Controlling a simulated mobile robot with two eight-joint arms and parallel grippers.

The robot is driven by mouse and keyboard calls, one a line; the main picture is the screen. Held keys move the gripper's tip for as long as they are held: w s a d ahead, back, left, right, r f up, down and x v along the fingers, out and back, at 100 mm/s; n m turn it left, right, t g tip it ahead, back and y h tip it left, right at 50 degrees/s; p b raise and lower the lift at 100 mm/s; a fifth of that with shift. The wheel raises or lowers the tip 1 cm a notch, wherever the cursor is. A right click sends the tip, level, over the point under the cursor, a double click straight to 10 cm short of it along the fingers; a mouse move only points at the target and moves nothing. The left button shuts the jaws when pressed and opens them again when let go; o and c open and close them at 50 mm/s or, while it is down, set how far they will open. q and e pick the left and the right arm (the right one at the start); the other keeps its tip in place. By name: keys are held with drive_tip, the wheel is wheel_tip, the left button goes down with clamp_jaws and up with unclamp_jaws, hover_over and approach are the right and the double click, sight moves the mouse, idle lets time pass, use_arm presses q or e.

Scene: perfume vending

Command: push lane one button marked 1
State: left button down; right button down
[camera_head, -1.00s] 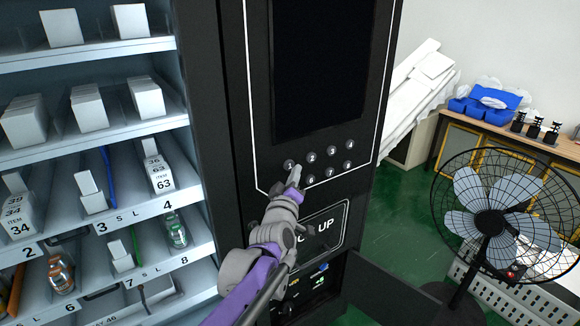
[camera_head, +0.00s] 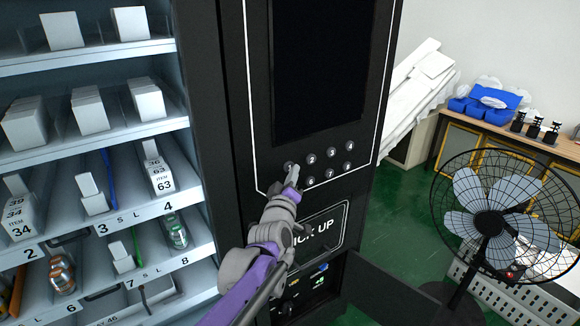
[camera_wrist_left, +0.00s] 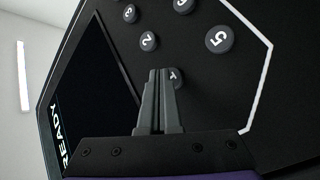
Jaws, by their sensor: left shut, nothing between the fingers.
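The button marked 1 (camera_head: 289,164) is a round grey button at the left of the upper row on the black vending machine panel (camera_head: 262,120). In the wrist view, button 1 (camera_wrist_left: 175,77) sits right at the fingertips, partly hidden by them. My left gripper (camera_head: 294,170) is shut and empty, its tips at button 1. It also shows in the wrist view (camera_wrist_left: 159,72). I cannot tell for certain whether the tips touch the button. My right gripper is not in view.
Other buttons, such as 2 (camera_head: 311,159) and 5 (camera_wrist_left: 219,39), are close by. A dark screen (camera_head: 318,70) is above and the pick-up flap (camera_head: 325,228) below. Stocked shelves (camera_head: 95,150) stand left; a fan (camera_head: 490,222) stands right.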

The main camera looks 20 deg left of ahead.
use_arm(q)
drive_tip(key=shift+s, duration=0.1)
drive_tip(key=shift+w+a+p, duration=0.3)
drive_tip(key=shift+a+p, duration=0.05)
idle(0.8)
drive_tip(key=shift+s+d+b, duration=0.55)
drive_tip(key=shift+d, duration=0.15)
idle(0.3)
